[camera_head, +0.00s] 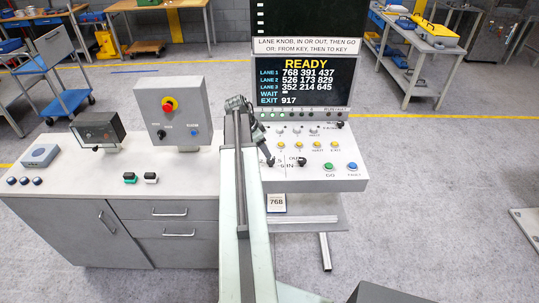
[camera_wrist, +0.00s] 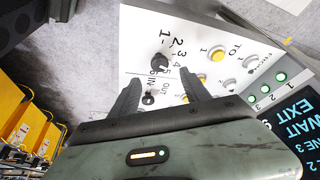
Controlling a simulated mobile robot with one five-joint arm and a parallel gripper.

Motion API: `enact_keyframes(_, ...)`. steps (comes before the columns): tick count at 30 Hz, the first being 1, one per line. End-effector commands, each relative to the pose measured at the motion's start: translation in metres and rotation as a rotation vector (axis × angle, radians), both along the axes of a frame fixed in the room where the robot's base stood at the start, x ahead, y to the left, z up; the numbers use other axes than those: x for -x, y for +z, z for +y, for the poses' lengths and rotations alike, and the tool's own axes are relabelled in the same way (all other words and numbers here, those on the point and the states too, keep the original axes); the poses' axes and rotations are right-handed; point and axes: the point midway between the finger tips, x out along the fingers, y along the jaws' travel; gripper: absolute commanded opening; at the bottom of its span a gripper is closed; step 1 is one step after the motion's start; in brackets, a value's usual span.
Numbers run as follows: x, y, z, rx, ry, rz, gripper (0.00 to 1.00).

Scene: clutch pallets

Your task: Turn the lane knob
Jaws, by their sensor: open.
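The lane knob (camera_wrist: 160,62) is a black round knob on the white sloping panel, with the numbers 1 to 6 printed around it. In the wrist view it stands just beyond and between the tips of my open gripper (camera_wrist: 161,80), with no visible contact. A smaller black IN/OUT knob (camera_wrist: 148,99) lies between the fingers, nearer the palm; it also shows in the head view (camera_head: 301,161). In the head view my gripper (camera_head: 264,147) reaches down over the left side of the panel. My arm and gripper hide much of that area, and the lane knob is not clear there.
The screen (camera_head: 305,83) above the panel reads READY with lane numbers. Yellow and white buttons fill the panel; green GO (camera_head: 327,167) and blue FAULT (camera_head: 352,167) buttons sit at its right front. A grey box with a red knob (camera_head: 169,104) stands on the left bench.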

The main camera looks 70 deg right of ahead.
Motion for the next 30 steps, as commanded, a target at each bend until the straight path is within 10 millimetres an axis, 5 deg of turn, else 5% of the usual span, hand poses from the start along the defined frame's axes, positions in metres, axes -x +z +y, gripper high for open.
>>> enact_keyframes(15,0.017,-0.071,-0.019,-0.002,0.002,-0.001,0.55)
enact_keyframes(24,0.02,-0.072,-0.022,-0.002,0.003,0.0,0.55)
enact_keyframes(25,0.02,-0.072,-0.022,-0.002,0.003,0.0,0.52)
enact_keyframes(30,0.02,-0.072,-0.022,-0.002,0.003,0.0,0.05)
